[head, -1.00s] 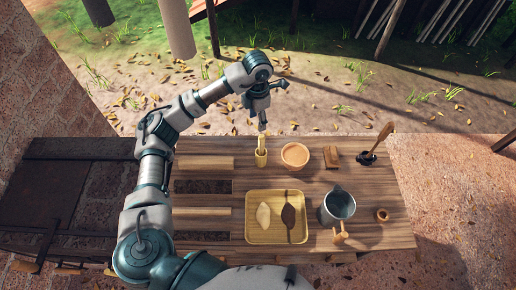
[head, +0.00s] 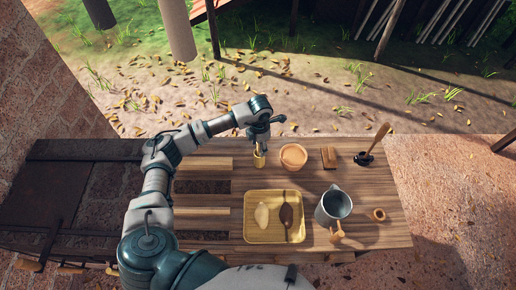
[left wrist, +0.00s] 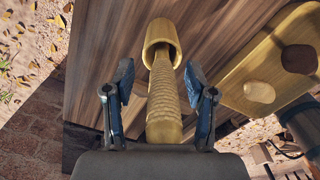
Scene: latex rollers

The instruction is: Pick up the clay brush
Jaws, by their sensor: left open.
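A wooden cup (head: 259,161) stands near the back of the table, left of a round clay bowl. In the left wrist view, a tan tool with a ridged handle (left wrist: 164,95), which looks like the clay brush, stands in this cup (left wrist: 162,32). Its lower end is hidden inside the cup. My left gripper (head: 260,143) is above the cup, pointing down. In the left wrist view my left gripper (left wrist: 157,85) is open, with one finger on each side of the handle and visible gaps. My right gripper is not in view.
The clay bowl (head: 293,156) and a brown block (head: 329,157) stand right of the cup. A yellow tray (head: 251,236) with two oval pieces, a metal jug (head: 327,219) and a small ring-shaped pot (head: 379,214) are nearer. A wooden-handled tool (head: 379,138) rests in a dark dish.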

